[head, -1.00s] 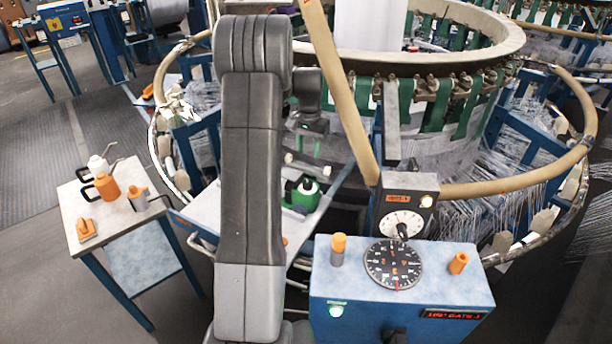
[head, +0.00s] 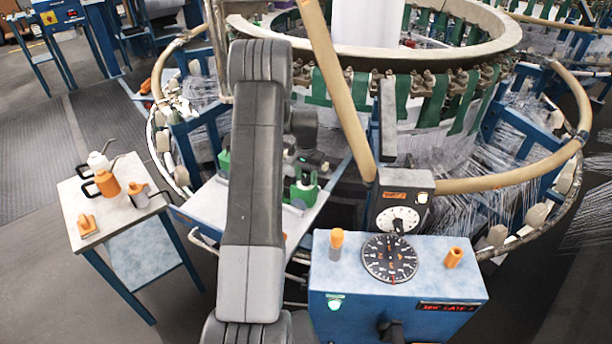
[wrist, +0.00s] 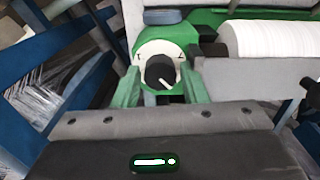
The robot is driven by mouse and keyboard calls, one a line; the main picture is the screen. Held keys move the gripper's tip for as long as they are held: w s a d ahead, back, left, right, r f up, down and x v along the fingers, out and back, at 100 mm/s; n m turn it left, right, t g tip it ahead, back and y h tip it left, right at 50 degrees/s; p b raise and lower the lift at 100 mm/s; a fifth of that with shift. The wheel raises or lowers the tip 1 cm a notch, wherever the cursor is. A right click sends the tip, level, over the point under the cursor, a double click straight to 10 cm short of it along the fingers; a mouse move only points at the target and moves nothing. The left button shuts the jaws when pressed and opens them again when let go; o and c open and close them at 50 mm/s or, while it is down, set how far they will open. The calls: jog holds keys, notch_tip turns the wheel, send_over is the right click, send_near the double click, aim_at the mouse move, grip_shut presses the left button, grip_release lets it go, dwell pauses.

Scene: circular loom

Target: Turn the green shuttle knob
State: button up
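The green shuttle (wrist: 189,30) carries a round white dial (wrist: 146,52) with a black knob (wrist: 160,73) and a pale pointer line on it. In the wrist view my gripper (wrist: 161,84) has its two green fingers apart, one on each side of the knob. I cannot tell whether the fingertips touch the dial. In the head view the shuttle (head: 303,194) sits on a pale plate beside the loom, and my wrist hangs just above it and hides its dial.
A white spool (wrist: 268,38) lies right of the shuttle. A blue control box (head: 400,285) with a black dial stands front right. A small table (head: 80,215) with orange and white bottles stands left. Blue frame bars (wrist: 58,45) run close on the left.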

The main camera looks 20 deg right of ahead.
jog(key=c, duration=0.7)
jog(key=shift+n+b, duration=0.3)
jog(key=shift+f+n+b, duration=0.15)
jog(key=shift+n+b, duration=0.9)
jog(key=shift+n, duration=0.15)
jog(key=shift+n+b, duration=1.15)
jog(key=shift+n, duration=1.25)
jog(key=shift+r, duration=0.2)
jog(key=o, duration=0.7)
